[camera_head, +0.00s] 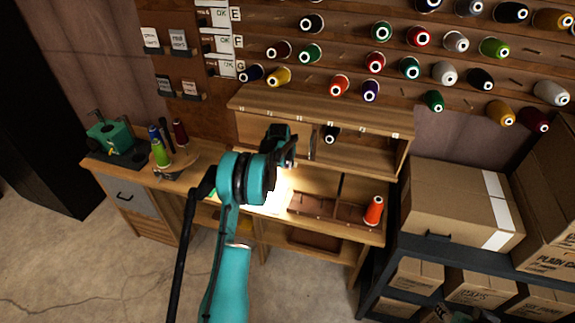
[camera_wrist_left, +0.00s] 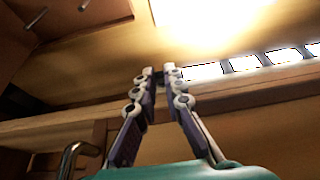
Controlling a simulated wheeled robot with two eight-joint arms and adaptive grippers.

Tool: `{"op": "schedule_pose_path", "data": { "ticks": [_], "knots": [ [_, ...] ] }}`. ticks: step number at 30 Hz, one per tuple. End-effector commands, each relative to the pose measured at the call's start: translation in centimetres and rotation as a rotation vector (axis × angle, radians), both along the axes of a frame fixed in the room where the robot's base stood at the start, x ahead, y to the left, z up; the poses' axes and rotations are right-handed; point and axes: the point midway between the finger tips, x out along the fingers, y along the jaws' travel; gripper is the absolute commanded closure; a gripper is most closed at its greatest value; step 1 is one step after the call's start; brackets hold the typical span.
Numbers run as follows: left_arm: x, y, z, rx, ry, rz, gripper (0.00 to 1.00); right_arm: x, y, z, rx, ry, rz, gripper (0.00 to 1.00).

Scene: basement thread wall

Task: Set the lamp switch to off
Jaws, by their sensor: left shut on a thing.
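The lamp itself is not clear, but its bright glow (camera_wrist_left: 212,18) lights the wood in the left wrist view, so the light is on. In the head view the lit patch (camera_head: 280,190) is on the workbench behind my arm. My left gripper (camera_head: 290,152) is at the shelf unit, above the lit patch. In the left wrist view its fingertips (camera_wrist_left: 159,76) are close together, shut on a small dark thing, likely the lamp switch, mostly hidden by the fingers. The switch's position cannot be read. Part of my right gripper (camera_head: 442,313) shows at the bottom right edge; its fingers are unclear.
The wooden shelf unit (camera_head: 330,112) stands close around my left gripper. An orange thread spool (camera_head: 374,211) stands on the bench to its right. A teal machine (camera_head: 110,133) and several spools are at left. Cardboard boxes (camera_head: 455,205) fill the rack at right.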

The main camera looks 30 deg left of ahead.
Motion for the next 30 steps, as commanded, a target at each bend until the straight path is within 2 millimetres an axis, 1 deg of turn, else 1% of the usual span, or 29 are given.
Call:
{"op": "schedule_pose_path", "data": {
  "ticks": [5, 11, 17, 30],
  "knots": [
    [-0.1, 0.0, -0.2, 0.005, -0.021, 0.000, 1.00, 0.0, 0.0, -0.5, 0.000, 0.000, 0.000, 0.60],
    [-0.4, -0.1, -0.8, 0.024, -0.106, 0.001, 1.00, 0.0, 0.0, -2.0, 0.000, 0.000, 0.000, 0.60],
    [-0.9, -0.2, -1.7, 0.062, -0.259, 0.002, 1.00, 0.0, 0.0, -4.7, 0.000, 0.000, 0.000, 0.60],
    [-1.3, -0.3, -3.5, 0.151, -0.629, 0.002, 1.00, 0.0, 0.0, -11.8, 0.000, 0.000, 0.000, 0.60]
  ]
}}
